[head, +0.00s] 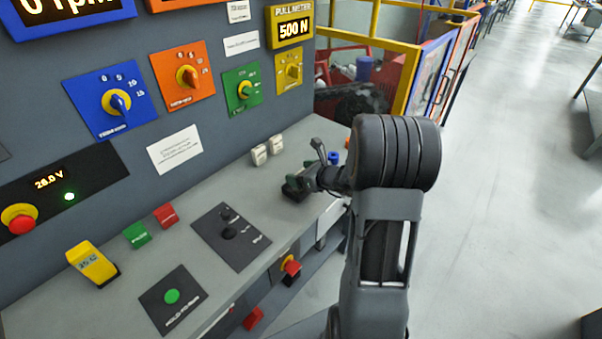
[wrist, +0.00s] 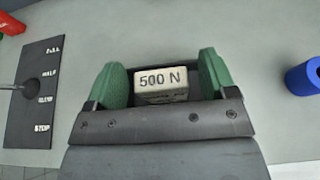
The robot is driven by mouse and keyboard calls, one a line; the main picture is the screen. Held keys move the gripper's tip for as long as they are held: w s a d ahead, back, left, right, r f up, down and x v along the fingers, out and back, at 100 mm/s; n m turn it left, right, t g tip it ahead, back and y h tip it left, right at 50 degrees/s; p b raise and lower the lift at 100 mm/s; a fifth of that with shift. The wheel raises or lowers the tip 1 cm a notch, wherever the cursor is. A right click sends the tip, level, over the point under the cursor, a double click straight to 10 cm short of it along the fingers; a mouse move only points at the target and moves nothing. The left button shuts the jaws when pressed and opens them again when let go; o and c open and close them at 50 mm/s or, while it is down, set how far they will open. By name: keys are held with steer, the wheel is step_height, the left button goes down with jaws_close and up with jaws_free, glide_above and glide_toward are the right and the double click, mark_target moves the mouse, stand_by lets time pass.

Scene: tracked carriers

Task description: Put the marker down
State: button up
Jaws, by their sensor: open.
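A pale block marker labelled "500 N" (wrist: 161,84) shows in the wrist view, between the two green fingers of my gripper (wrist: 163,78). Gaps show between the marker and both fingers, so the gripper is open around it. A dark surface shows around the marker; I cannot tell whether the marker rests on it. In the head view my gripper (head: 303,182) is low over the far right part of the grey counter (head: 185,245). The marker between its fingers is hidden there by the gripper and arm.
A black lever panel (head: 231,236) lies left of my gripper. Two pale blocks (head: 259,155) stand near the wall. A blue cylinder (wrist: 305,77) stands to the right in the wrist view. The yellow pull meter (head: 291,27) reads 500 N. Open floor (head: 490,200) lies right.

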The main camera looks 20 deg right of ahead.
steer(key=v, duration=1.1)
steer(key=s+a+r+n+g+y, duration=0.1)
steer(key=s+a+n+g, duration=0.3)
steer(key=a+n, duration=0.35)
steer(key=s+a+n+g, duration=0.3)
steer(key=a+n+g, duration=0.1)
steer(key=a+n, duration=0.4)
steer(key=s+r+n+h, duration=0.3)
steer(key=s+n+h, duration=0.3)
steer(key=n, duration=1)
steer(key=shift+d+g+h, duration=0.2)
steer(key=shift+g+h, duration=0.1)
steer(key=shift+g, duration=0.1)
